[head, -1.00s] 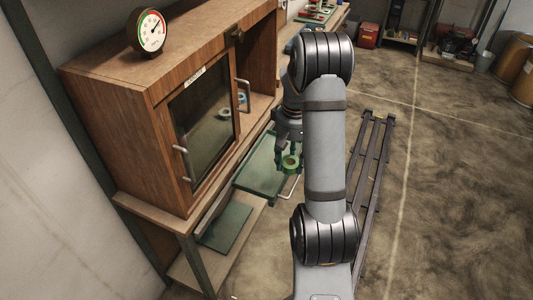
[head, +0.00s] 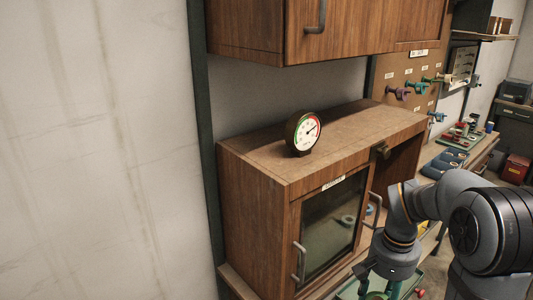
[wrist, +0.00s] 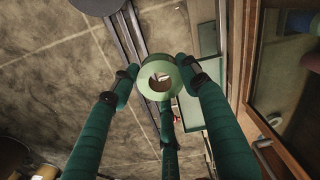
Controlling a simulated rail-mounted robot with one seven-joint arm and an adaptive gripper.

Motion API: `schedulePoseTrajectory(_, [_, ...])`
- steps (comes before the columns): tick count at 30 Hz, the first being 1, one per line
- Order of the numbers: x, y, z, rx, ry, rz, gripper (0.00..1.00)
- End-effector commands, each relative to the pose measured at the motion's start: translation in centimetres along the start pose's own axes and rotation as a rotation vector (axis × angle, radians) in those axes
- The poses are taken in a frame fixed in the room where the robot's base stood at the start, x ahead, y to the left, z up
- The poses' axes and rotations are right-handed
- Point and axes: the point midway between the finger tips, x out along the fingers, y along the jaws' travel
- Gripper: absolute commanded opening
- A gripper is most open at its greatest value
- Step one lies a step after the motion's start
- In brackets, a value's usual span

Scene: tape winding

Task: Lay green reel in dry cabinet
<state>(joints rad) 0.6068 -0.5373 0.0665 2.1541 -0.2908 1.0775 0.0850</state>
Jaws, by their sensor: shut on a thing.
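The green reel (wrist: 157,65) is a ring held between the green fingers of my gripper (wrist: 160,80) in the wrist view, with its hole facing the camera. In the head view, my gripper (head: 380,288) is at the bottom edge, in front of and below the cabinet, with the reel mostly cut off. The wooden cabinet (head: 255,205) has a labelled, glazed door (head: 328,228) that looks shut across its left front. Its right part looks open, partly hidden by my arm. The reel is outside the cabinet.
A round dial gauge (head: 304,133) stands on the cabinet top. Door handles (head: 299,262) stick out in front. A wooden wall cupboard (head: 355,30) hangs above. A bench with reels and small parts (head: 455,150) lies to the right, below a pegboard (head: 405,75).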

Motion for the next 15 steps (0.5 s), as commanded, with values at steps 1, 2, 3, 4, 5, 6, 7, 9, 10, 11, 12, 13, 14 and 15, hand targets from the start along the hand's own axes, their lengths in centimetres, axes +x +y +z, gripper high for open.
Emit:
schedulePoseTrajectory(1, [-0.9,-1.7,0.7,-0.074,0.005,-0.003,0.24])
schedulePoseTrajectory(2, [-1.4,-2.6,1.1,-0.117,0.005,-0.003,0.24])
schedulePoseTrajectory(3, [-1.9,-3.8,1.7,-0.175,0.005,-0.002,0.24])
schedulePoseTrajectory(4, [-2.3,-4.6,2.3,-0.214,0.004,-0.002,0.24])
schedulePoseTrajectory(5, [-2.7,-5.4,2.8,-0.250,0.003,-0.002,0.24])
schedulePoseTrajectory(6, [-3.1,-6.3,3.4,-0.295,0.003,-0.002,0.24])
schedulePoseTrajectory(7, [-3.3,-6.9,3.8,-0.324,0.002,-0.001,0.24])
schedulePoseTrajectory(9, [-3.8,-8.0,4.7,-0.379,0.001,-0.001,0.24])
schedulePoseTrajectory(10, [-3.9,-8.4,5.0,-0.398,0.001,-0.001,0.24])
schedulePoseTrajectory(11, [-3.9,-8.6,5.3,-0.413,0.000,0.000,0.24])
schedulePoseTrajectory(12, [-3.9,-8.9,5.6,-0.426,0.000,0.000,0.24])
schedulePoseTrajectory(13, [-3.9,-9.0,5.7,-0.431,-0.001,0.000,0.24])
schedulePoseTrajectory(14, [-3.9,-9.1,5.8,-0.431,-0.001,0.000,0.24])
schedulePoseTrajectory(15, [-3.9,-9.3,5.9,-0.423,-0.001,0.000,0.24])
